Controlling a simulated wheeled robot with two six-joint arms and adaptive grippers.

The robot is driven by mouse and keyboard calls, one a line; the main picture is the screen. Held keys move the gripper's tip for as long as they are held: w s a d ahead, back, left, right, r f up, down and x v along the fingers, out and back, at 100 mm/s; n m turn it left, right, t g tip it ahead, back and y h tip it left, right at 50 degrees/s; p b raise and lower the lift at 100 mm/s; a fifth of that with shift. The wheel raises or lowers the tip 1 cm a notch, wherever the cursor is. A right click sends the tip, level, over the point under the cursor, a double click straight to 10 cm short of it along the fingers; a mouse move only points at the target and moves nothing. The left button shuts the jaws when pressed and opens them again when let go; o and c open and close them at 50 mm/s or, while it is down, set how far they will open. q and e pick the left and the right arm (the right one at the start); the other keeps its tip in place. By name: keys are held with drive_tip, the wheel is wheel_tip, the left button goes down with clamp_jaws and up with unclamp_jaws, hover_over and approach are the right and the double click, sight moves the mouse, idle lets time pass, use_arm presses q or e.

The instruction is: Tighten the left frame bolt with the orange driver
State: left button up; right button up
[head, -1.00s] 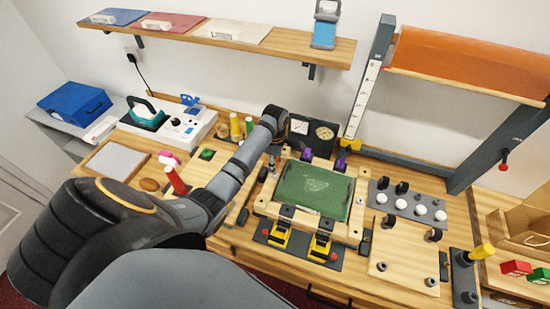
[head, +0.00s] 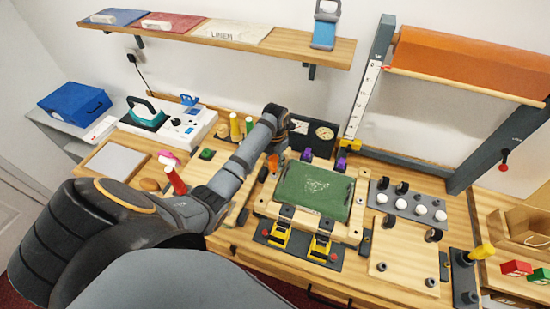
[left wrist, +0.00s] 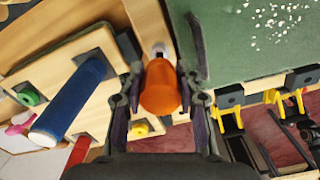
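The orange driver (head: 272,163) is between the fingers of my left gripper (left wrist: 162,100), which close on both sides of its handle (left wrist: 160,90). The handle points away from the wrist camera toward the pale wooden frame (left wrist: 148,20). A small grey-white piece (left wrist: 160,48) shows past its far end on the wood, and I cannot tell whether it is the shaft or the left frame bolt. Contact there is hidden. In the head view the wooden frame (head: 262,208) surrounds a green panel (head: 312,190), and the driver is at its upper left. My right gripper is not in view.
A blue handle (left wrist: 70,100) lies left of the gripper in the wrist view. Yellow toggle clamps (head: 320,245) stand at the frame's front, with purple pieces (head: 340,163) behind. Gauges (head: 323,132) stand at the back. A red handle (head: 175,180) stands beside my left arm.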

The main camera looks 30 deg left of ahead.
use_arm(q)
clamp_jaws()
drive_tip(key=m, duration=0.5)
drive_tip(key=shift+s+d, duration=0.1)
drive_tip(key=m, duration=1)
drive_tip(key=shift+s+d, duration=0.15)
drive_tip(key=shift+s, duration=0.05)
drive_tip(key=o, duration=0.6)
unclamp_jaws()
drive_tip(key=shift+c, duration=0.2)
